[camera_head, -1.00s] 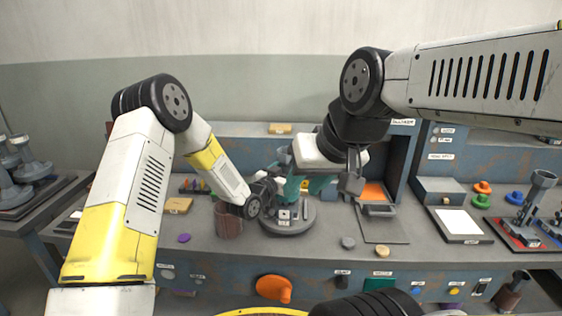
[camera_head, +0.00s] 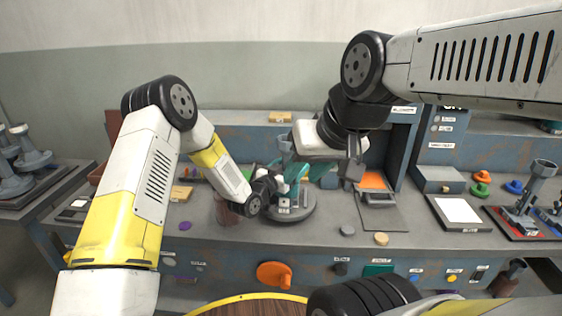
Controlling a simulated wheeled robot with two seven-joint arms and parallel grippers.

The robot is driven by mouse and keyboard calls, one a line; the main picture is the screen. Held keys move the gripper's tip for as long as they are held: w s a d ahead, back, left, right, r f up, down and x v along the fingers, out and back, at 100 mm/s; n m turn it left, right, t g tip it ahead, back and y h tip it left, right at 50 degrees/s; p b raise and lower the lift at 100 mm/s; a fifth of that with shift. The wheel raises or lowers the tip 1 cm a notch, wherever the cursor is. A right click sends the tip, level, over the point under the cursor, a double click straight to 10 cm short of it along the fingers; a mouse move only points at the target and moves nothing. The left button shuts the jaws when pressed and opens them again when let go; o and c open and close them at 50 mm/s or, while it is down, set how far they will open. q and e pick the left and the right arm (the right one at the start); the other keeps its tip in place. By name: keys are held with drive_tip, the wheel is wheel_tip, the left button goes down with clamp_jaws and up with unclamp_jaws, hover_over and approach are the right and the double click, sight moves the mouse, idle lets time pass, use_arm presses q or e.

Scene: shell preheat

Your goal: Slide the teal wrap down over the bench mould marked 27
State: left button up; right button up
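The teal wrap (camera_head: 297,172) is in the head view, mid-bench, partly covered by my grippers. It is at the grey mould (camera_head: 286,146) on a round grey turntable-like base (camera_head: 302,213); I cannot tell how far it surrounds the mould. A small pale plate (camera_head: 291,204) is on the front; its marking is too small to read. My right gripper (camera_head: 343,177) is at the wrap's right side, pointing down. My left gripper (camera_head: 270,188) is low at the mould's left side. The finger gaps of both are hidden or unclear.
A reddish-brown cylinder (camera_head: 226,212) stands close left of my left gripper. An orange knob (camera_head: 274,274) protrudes from the bench front. The front-left benchtop is mostly clear.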

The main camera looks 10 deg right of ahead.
idle(0.3)
use_arm(q)
drive_tip(key=o, duration=1.4)
drive_tip(key=shift+v, duration=4)
